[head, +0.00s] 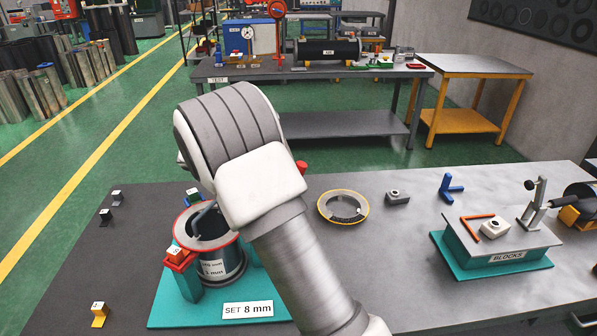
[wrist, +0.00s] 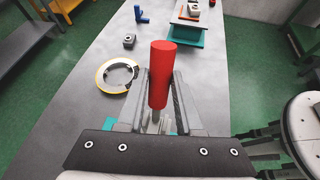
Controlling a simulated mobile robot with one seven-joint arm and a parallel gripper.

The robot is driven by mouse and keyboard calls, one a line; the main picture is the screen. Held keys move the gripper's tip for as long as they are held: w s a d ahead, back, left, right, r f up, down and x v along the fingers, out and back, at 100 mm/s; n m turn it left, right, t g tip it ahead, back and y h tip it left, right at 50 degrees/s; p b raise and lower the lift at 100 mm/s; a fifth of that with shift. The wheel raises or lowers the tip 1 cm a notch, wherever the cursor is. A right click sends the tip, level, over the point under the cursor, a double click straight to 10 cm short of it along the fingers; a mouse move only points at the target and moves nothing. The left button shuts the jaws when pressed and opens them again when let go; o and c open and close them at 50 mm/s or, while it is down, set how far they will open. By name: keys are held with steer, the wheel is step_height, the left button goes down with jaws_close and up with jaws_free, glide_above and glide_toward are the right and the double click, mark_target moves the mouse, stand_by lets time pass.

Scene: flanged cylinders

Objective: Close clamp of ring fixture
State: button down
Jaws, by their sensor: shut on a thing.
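The ring fixture has a teal base plate (head: 167,306) marked "SET 8 mm" at the front left of the bench. A dark cylinder (head: 222,268) with a red-edged flange stands on it. My gripper (wrist: 159,105) is shut on the red clamp handle (wrist: 162,70), which stands up between the fingers in the wrist view. In the head view my arm hides the gripper and most of the clamp; a bit of red handle (head: 301,167) shows beside it.
A yellow-edged ring (head: 362,217) lies flat on the bench right of my arm. Beyond it are a grey block (head: 397,198), a blue angle piece (head: 450,187) and a teal "BLOCKS" stand (head: 470,262). Small labelled clips lie at the left. The bench's right front is clear.

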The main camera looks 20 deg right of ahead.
steer(key=shift+w+a+r+h+p, duration=0.2)
steer(key=shift+a+h+p, duration=0.15)
steer(key=shift+a+h, duration=0.3)
steer(key=shift+a, duration=0.1)
steer(key=c, duration=0.9)
jaws_free()
steer(key=o, duration=0.3)
steer(key=shift+a, duration=0.25)
steer(key=shift+d+f, duration=0.1)
steer(key=shift+d, duration=0.15)
steer(key=b+v, duration=0.1)
steer(key=v, duration=1.6)
steer(key=shift+a+f, duration=0.1)
steer(key=shift+a, duration=0.2)
